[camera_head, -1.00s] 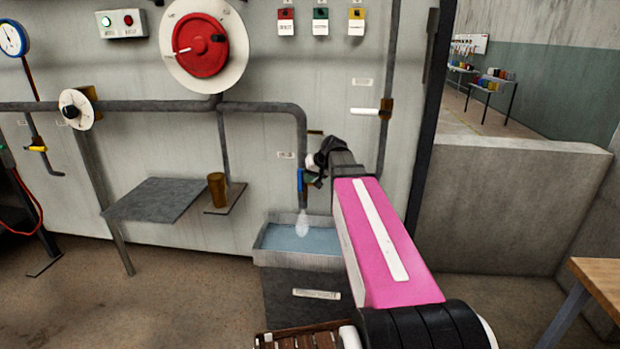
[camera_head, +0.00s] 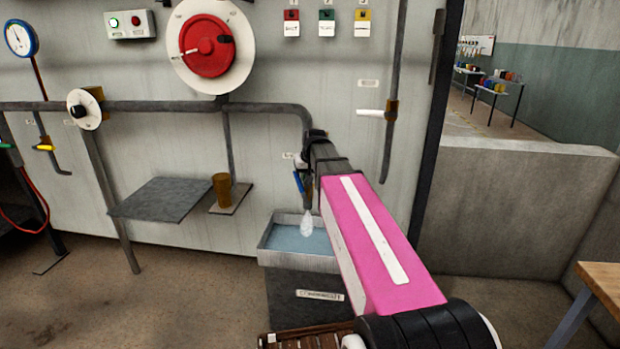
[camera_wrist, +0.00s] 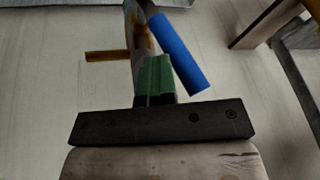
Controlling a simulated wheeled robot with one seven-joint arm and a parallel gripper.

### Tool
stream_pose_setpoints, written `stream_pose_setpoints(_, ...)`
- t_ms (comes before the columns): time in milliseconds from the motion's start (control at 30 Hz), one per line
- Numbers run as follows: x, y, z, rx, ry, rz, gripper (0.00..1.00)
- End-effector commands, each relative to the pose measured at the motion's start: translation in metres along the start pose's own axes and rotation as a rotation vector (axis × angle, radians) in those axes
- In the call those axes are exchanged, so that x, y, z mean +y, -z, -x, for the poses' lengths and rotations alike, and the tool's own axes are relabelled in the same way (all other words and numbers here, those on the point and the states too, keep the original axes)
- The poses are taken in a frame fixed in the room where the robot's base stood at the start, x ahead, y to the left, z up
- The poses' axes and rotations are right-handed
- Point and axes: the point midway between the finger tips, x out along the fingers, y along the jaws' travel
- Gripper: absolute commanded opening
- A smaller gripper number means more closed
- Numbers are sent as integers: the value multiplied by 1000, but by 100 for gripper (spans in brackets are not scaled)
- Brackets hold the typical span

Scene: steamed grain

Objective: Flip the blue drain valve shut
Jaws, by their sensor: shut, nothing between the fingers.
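The blue drain valve handle (camera_head: 298,182) is on the pipe end above the sink and hangs steeply, slightly tilted. In the wrist view the blue handle (camera_wrist: 180,52) slants down to the right, just right of my green fingertips. My gripper (camera_wrist: 155,72) is shut and empty, close beside the handle; I cannot tell whether they touch. In the head view my arm hides most of the gripper. Pale water (camera_head: 307,223) comes from the outlet into the sink (camera_head: 290,259).
A rusty pipe fitting (camera_wrist: 105,56) is left of the fingers in the wrist view. A grey shelf (camera_head: 160,198) and a brown cup (camera_head: 222,186) are left of the sink. A white-handled valve (camera_head: 370,113) is on the right-hand pipe. A low wall (camera_head: 520,190) stands at right.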

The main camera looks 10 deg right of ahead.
Motion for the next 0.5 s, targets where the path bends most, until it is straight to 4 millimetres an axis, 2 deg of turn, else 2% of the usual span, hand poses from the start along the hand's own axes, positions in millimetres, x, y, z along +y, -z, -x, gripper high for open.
stream_pose_setpoints(100,-14,6,-5,-42,-96,35,0)
stream_pose_setpoints(500,-47,13,-26,-182,-434,139,0)
